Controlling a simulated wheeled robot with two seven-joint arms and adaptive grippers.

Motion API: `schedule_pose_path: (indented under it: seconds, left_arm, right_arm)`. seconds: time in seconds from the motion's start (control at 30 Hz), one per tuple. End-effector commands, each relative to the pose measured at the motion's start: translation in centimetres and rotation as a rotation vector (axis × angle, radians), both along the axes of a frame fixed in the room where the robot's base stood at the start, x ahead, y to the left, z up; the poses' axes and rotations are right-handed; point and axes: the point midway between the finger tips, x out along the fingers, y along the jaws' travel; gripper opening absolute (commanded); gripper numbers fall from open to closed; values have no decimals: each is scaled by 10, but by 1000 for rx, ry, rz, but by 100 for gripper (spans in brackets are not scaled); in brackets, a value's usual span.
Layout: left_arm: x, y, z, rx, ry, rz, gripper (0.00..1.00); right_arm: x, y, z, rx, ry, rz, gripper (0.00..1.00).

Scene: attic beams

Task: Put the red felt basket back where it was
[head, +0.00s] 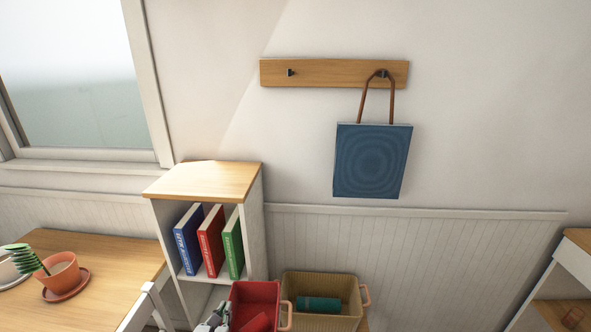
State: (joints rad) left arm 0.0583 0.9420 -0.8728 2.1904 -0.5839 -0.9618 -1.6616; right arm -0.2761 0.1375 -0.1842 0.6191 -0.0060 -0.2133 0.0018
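The red felt basket (258,290) is at the bottom of the head view, in front of the white shelf unit and beside the tan basket. It has a tan handle on its right side, and a red item (256,323) shows inside it. Its lower part is cut off by the frame, so I cannot tell what it rests on. My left gripper (222,313) is at the basket's left side, low in the frame. Its fingertips are small and partly hidden, so its grip on the basket is unclear. My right gripper is not in view.
The tan basket (347,288) holds a teal roll (318,304). The white shelf unit (254,225) holds blue, red and green books. A wooden table (110,253) with a potted plant (62,271) is left. A blue bag (372,160) hangs from a wall rack (335,74).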

Motion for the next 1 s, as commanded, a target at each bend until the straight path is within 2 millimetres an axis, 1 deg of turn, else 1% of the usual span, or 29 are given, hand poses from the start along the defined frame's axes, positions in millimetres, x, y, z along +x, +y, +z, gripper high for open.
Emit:
schedule_pose_path:
  seconds: [0.23, 0.53, 0.73, 1.0]
  left_arm:
    - [-1, 5, -1, 1, 1, 9, 0]
    - [-2, 17, -3, 15, 2, 26, 0]
    - [-2, 21, -4, 18, 2, 31, 0]
    - [-2, 21, -3, 19, 1, 31, 0]
  right_arm:
    - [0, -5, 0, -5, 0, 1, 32]
    - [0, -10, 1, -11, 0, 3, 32]
    - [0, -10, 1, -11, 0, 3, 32]
    - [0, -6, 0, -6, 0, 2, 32]
